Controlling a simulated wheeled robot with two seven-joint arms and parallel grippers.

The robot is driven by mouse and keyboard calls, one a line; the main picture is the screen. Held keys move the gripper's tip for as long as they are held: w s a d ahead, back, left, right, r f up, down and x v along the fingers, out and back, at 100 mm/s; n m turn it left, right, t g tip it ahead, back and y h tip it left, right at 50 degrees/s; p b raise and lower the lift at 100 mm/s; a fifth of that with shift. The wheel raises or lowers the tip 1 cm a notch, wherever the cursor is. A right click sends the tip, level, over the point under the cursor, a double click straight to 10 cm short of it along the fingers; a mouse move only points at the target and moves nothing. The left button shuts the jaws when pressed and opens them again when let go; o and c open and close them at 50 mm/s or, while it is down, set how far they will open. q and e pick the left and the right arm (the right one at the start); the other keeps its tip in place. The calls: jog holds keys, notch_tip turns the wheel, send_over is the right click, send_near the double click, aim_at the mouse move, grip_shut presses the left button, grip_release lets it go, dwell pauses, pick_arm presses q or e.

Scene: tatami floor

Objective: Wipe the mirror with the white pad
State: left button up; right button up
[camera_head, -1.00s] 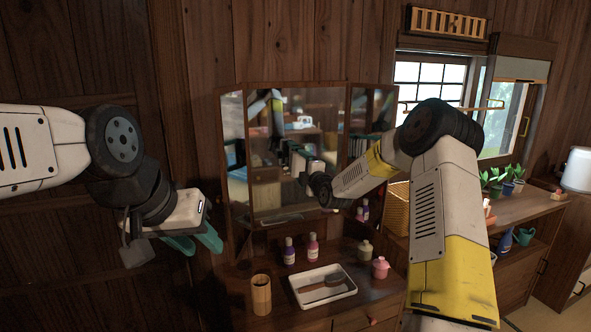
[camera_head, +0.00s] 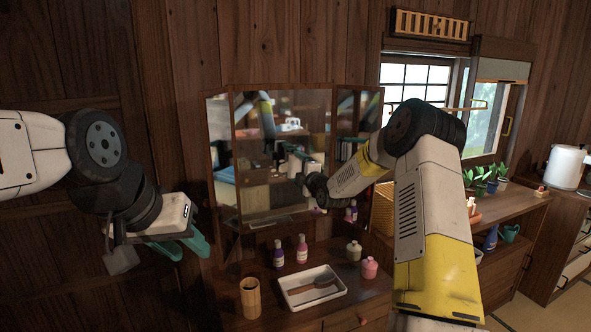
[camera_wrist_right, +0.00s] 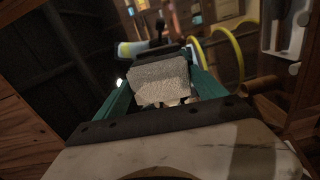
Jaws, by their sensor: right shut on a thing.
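The three-panel mirror (camera_head: 255,195) stands on a dark wooden dresser against the wall, its side panels angled. My right arm reaches to the lower right of its middle panel. In the right wrist view my right gripper (camera_wrist_right: 160,84) is shut on the white pad (camera_wrist_right: 159,80), a pale rough block between teal fingers. In the head view the pad cannot be made out, and reflections of my arm blur the area, so I cannot tell whether it touches the glass. My left gripper (camera_head: 181,248) is left of the mirror, its teal fingers apart and empty.
On the dresser top are a white tray (camera_head: 298,302) with a brush in it, two purple and pink bottles (camera_head: 302,250), a wooden cup (camera_head: 250,298) and a pink jar (camera_head: 369,267). Potted plants (camera_head: 485,180) stand on the shelf at right, under the window.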

aim_at(267, 169)
jog(key=shift+s+a, duration=0.4)
jog(key=shift+a, duration=0.65)
jog(key=shift+s+a, duration=0.35)
jog(key=shift+a, duration=0.7)
jog(key=shift+s+a, duration=0.4)
jog(key=shift+a, duration=0.65)
jog(key=shift+s+a, duration=0.2)
jog(key=shift+a, duration=0.65)
jog(key=shift+s+a, duration=0.2)
jog(key=shift+a, duration=0.65)
jog(key=shift+v, duration=3)
jog(key=v, duration=0.3)
jog(key=shift+w, duration=0.15)
jog(key=shift+x, duration=3.35)
